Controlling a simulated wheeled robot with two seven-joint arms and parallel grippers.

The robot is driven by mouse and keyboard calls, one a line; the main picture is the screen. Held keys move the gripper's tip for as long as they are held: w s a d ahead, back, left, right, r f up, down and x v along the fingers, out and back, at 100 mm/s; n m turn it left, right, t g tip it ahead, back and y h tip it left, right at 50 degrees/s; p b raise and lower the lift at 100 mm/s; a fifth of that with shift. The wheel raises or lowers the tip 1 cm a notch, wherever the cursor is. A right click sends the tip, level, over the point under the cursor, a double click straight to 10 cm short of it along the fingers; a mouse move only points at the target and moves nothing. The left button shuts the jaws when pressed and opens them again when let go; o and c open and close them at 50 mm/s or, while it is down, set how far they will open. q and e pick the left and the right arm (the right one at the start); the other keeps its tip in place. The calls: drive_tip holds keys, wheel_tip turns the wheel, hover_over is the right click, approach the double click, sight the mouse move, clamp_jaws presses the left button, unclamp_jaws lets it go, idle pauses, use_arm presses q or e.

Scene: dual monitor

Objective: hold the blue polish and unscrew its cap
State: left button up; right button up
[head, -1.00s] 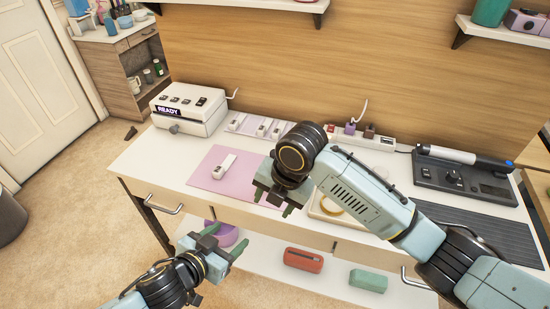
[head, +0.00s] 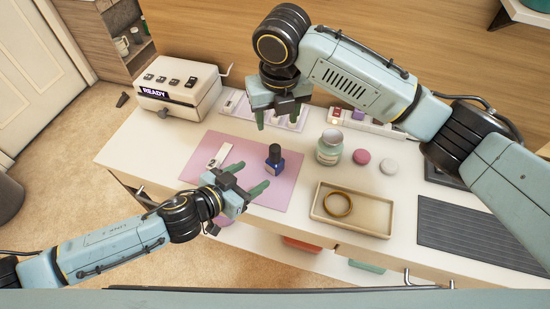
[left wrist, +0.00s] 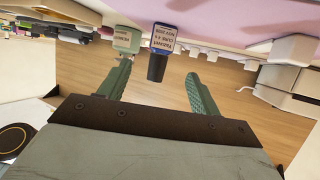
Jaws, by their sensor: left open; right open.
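The blue polish (head: 274,165) stands upright on the pink mat (head: 282,192), its dark cap (head: 275,151) on top. My left gripper (head: 250,180) is open and empty, low at the mat's front, just left of and in front of the bottle. In the left wrist view the blue polish (left wrist: 161,45) appears upside down, beyond and between the open fingers (left wrist: 156,85), with its printed label facing the camera. My right gripper (head: 278,118) is open and empty, pointing down above the table behind the bottle, and touches nothing that I can see.
A jar (head: 330,147), a pink disc (head: 361,156) and a white disc (head: 389,166) stand to the right. A tray (head: 322,205) holds a gold ring (head: 338,203). A white box marked READY (head: 180,92) stands at back left.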

sight(270, 164)
use_arm(q)
drive_tip(key=x, duration=0.9)
